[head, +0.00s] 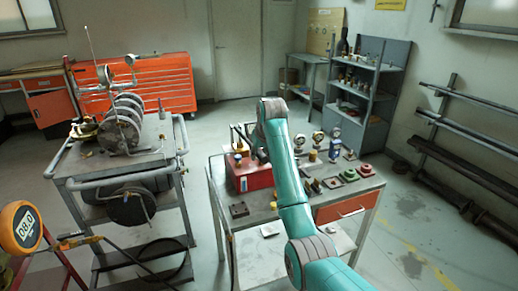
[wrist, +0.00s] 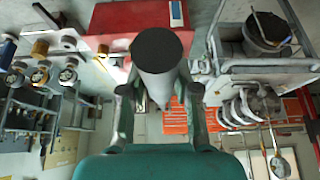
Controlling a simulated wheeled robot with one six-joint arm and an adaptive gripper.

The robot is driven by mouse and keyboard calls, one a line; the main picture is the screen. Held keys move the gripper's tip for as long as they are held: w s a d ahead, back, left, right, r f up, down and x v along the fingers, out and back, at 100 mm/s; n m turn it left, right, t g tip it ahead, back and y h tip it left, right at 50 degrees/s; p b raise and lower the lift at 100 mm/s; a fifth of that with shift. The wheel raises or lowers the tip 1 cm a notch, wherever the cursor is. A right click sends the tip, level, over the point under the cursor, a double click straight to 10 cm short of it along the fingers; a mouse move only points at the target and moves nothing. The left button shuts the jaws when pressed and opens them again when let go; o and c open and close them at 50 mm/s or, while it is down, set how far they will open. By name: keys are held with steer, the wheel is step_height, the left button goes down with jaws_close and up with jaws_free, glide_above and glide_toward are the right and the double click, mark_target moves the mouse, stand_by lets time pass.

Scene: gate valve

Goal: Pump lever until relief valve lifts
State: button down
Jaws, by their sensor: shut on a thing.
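In the wrist view, my gripper (wrist: 163,98) is shut on a grey cylindrical lever handle (wrist: 163,68) with a dark round end facing the camera. One finger lies on each side of it. A red pump box (head: 252,178) sits on the grey work table; it also shows in the wrist view (wrist: 112,24). In the head view, my teal arm hides most of the gripper and lever. An orange digital gauge (head: 20,228) at the lower left reads about 08.0. I cannot tell which fitting is the relief valve.
The work table (head: 262,220) holds round gauges (head: 317,138), small bottles and coloured parts. A grey cart (head: 85,176) with a coil and tank stands left, with a hose below. Shelves (head: 368,95) and a pipe rack (head: 470,140) stand right. Floor between is clear.

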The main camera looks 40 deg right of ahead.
step_height(320, 180, down, 12)
steer(key=t+h, duration=0.1)
steer(key=t, duration=0.2)
steer(key=shift+w+r+t, duration=0.15)
steer(key=shift+r+t, duration=0.1)
steer(key=shift+t, duration=0.15)
steer(key=shift+f, duration=0.1)
steer(key=c, duration=0.9)
jaws_free()
steer(key=shift+f, duration=0.1)
steer(key=shift+c, duration=0.2)
steer(key=shift+o, duration=0.5)
steer(key=shift+r, duration=0.2)
steer(key=v, duration=1.1)
steer(key=shift+s+r, duration=0.15)
steer(key=shift+s, duration=0.25)
steer(key=shift+a, duration=0.1)
